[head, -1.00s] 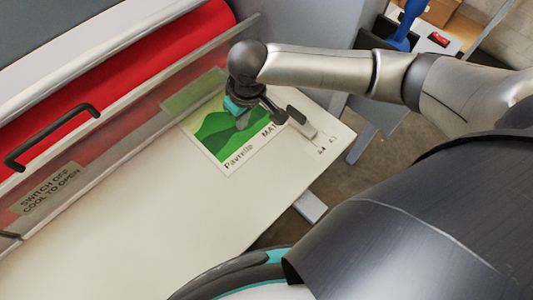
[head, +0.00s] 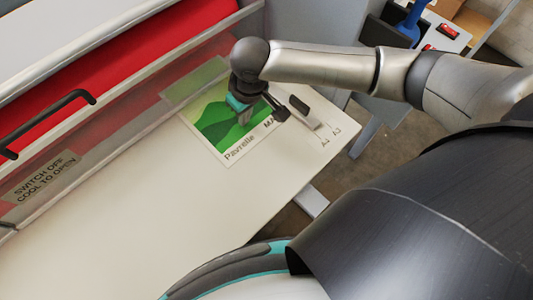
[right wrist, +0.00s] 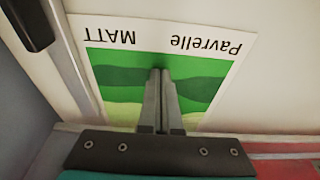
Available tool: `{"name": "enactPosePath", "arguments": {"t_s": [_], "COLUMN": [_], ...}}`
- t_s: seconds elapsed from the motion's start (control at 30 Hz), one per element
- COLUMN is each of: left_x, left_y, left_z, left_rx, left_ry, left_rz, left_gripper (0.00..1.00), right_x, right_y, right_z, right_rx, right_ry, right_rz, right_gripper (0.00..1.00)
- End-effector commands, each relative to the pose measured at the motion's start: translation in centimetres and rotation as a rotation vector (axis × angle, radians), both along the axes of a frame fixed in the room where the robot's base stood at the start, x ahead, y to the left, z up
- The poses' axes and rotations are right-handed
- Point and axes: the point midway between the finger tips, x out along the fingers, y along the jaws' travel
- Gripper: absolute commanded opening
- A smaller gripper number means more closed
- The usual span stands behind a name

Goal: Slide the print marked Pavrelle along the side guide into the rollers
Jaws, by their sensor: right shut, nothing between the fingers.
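The print marked Pavrelle (head: 208,123) lies flat on the cream feed table, with green hills and the word MATT. It also shows upside down in the right wrist view (right wrist: 205,75). Its far edge reaches the clear guard in front of the red rollers (head: 100,85). The side guide (head: 308,118) is a thin rail with a black knob. In the right wrist view the guide (right wrist: 68,45) runs close along the print's edge; I cannot tell if they touch. My right gripper (head: 243,117) is shut and empty, its fingertips over the print's green picture (right wrist: 160,75).
The clear guard (head: 130,110) has a black handle (head: 50,120) and a "SWITCH OFF COOL TO OPEN" label (head: 45,176). The feed table (head: 130,230) is bare to the left. Size marks including A3 are near its right edge. A blue-handled item (head: 412,20) stands beyond.

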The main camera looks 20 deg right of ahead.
Motion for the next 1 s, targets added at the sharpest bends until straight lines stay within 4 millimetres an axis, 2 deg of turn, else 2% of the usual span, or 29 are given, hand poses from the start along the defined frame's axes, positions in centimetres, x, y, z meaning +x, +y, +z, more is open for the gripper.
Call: {"name": "enactPosePath", "arguments": {"t_s": [0.13, 1.0], "left_x": [0.00, -0.08], "left_y": [0.00, 0.03], "left_z": [-0.20, 0.50], "left_rx": [0.000, 0.000], "left_ry": [0.000, 0.002], "left_rz": [0.000, 0.000], "left_gripper": [0.54, 0.54], "right_x": [-0.01, 0.00], "right_y": [0.04, -0.01], "right_z": [-0.51, -0.48], "right_rx": [0.001, 0.000], "right_ry": [0.000, 0.000], "right_rz": [0.000, -0.001], "right_gripper": [0.00, 0.00]}}
